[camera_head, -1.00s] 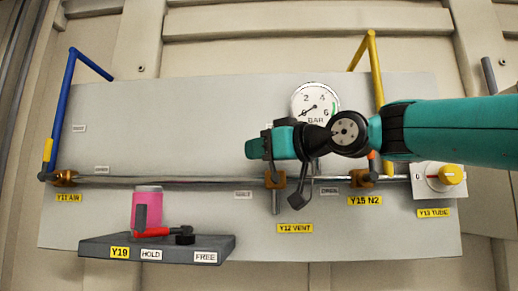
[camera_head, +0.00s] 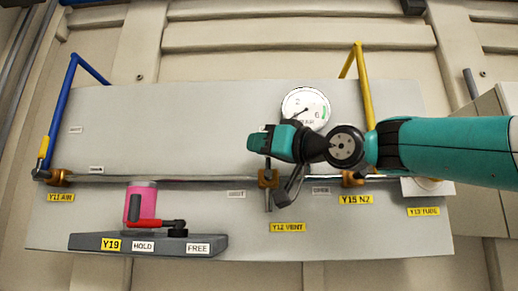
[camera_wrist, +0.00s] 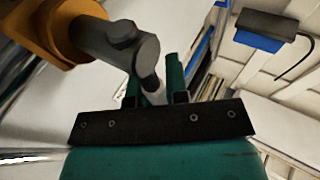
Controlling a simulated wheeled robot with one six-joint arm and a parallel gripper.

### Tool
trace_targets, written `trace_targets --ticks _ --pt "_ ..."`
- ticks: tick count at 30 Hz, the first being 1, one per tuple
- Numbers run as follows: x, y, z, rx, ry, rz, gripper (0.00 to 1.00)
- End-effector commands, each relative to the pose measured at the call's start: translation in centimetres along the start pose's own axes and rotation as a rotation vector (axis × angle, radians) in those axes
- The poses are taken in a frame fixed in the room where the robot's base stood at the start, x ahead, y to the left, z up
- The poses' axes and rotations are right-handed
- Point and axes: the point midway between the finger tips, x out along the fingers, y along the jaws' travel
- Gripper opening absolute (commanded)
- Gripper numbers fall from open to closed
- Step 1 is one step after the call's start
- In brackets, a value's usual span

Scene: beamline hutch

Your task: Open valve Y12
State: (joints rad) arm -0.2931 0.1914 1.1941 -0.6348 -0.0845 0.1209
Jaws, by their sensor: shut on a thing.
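Valve Y12 is a brass-coloured body (camera_head: 267,178) on the horizontal pipe, above the yellow "Y12 VENT" label (camera_head: 287,227). A short outlet hangs below it. My gripper (camera_head: 268,142) is just above this valve, in front of the panel. In the wrist view, my gripper (camera_wrist: 160,92) is shut on the pale end of the valve handle (camera_wrist: 152,84), close to the grey stem (camera_wrist: 122,45) and the orange-brown valve body (camera_wrist: 52,28). In the head view the handle is mostly hidden by my gripper, so its exact angle cannot be told.
A pressure gauge (camera_head: 306,108) sits close above my gripper. Valve Y15 (camera_head: 352,179) is to the right, under my arm, and Y11 (camera_head: 58,178) is far left.

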Motion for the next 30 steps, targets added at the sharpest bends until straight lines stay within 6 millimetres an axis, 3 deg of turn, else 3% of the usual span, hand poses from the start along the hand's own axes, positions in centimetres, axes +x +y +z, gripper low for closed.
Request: trace_targets --ticks 1,2,4,5,20,23,30 --pt "0.0 0.0 0.0 0.002 0.000 -0.001 0.00" --pt "0.0 0.0 0.0 0.002 0.000 -0.001 0.22" --pt "0.0 0.0 0.0 0.002 0.000 0.000 0.38" --pt "0.0 0.0 0.0 0.002 0.000 0.000 0.41" --pt "-0.9 0.1 0.2 -0.001 0.001 0.003 0.41" --pt "-2.5 0.1 0.4 -0.001 0.001 0.003 0.41" --pt "-8.6 0.2 0.6 -0.004 0.002 0.007 0.41"
